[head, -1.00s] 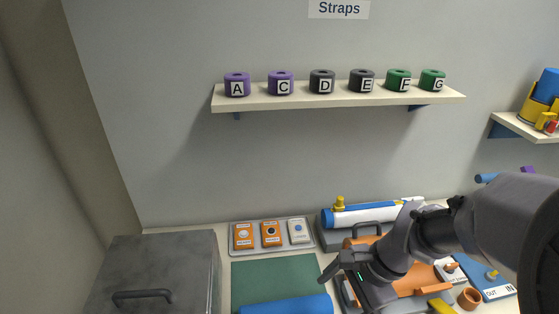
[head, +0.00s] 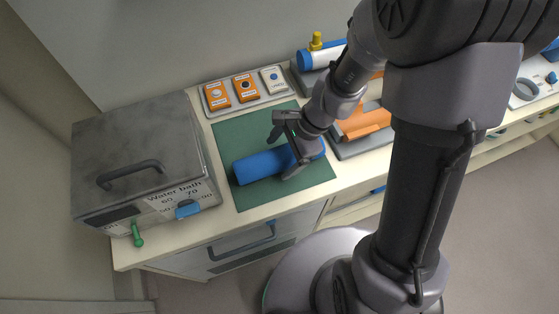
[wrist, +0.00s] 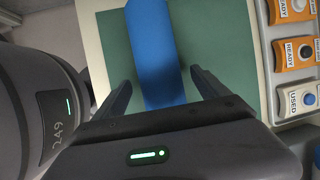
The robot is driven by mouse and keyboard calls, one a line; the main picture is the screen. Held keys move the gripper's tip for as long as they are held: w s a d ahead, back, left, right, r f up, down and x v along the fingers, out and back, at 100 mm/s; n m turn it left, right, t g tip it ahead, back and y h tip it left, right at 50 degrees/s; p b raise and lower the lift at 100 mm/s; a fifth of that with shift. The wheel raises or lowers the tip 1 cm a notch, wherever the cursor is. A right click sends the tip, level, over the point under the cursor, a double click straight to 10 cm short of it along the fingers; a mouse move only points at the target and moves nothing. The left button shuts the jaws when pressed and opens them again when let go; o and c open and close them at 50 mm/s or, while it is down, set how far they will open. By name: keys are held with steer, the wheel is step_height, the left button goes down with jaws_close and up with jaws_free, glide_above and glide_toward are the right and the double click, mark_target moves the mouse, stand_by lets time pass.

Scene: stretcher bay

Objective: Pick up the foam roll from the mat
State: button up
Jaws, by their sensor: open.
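The blue foam roll (head: 258,166) lies on the green mat (head: 236,132) on the counter, its right part partly covered by my gripper in the head view. My gripper (head: 283,150) is open over the right half of the roll. In the wrist view the foam roll (wrist: 154,52) runs up the picture between the two open fingers of my gripper (wrist: 160,88), with green mat (wrist: 222,45) showing on both sides. No finger clearly touches the roll. I cannot tell how far above the mat the fingertips are.
A grey water bath (head: 140,150) with a lid handle stands left of the mat. A tray (head: 262,101) with orange and white boxes lies behind it. An orange item on a grey stand (head: 350,148) is close at the right. The mat's front is clear.

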steer(key=shift+a+f, duration=0.25)
steer(key=shift+f, duration=0.35)
steer(key=shift+r, duration=0.15)
steer(key=c, duration=1.6)
